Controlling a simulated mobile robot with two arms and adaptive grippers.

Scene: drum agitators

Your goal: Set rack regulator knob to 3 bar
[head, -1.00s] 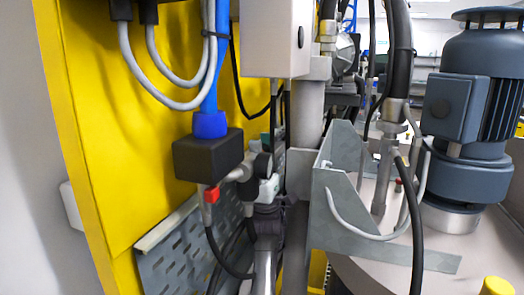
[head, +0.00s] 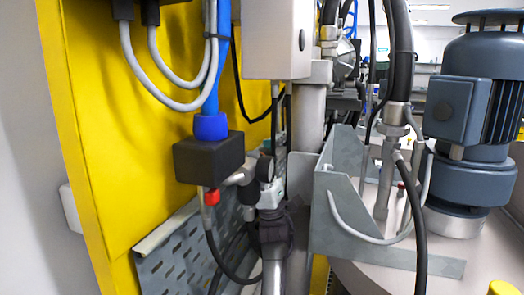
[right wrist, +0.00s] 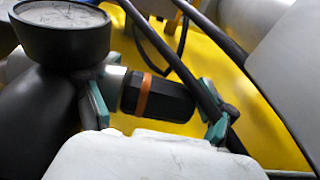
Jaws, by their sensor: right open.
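The regulator knob (right wrist: 168,98), black with an orange ring, lies sideways in the right wrist view, on a metal collar beside a round pressure gauge (right wrist: 62,30). The gauge also shows small in the head view (head: 265,168). My right gripper (right wrist: 157,112) is open, with one teal-padded finger by the collar and the other past the knob's free end. I cannot tell whether either finger touches. In the head view my right gripper (head: 270,195) is just below the gauge and hides most of the regulator. The gauge reading is not legible. My left gripper is not in view.
A black box (head: 208,157) with a blue hose and a red fitting (head: 212,197) is left of the gripper. A grey bracket (head: 345,200) is close on the right, before the motor (head: 470,120).

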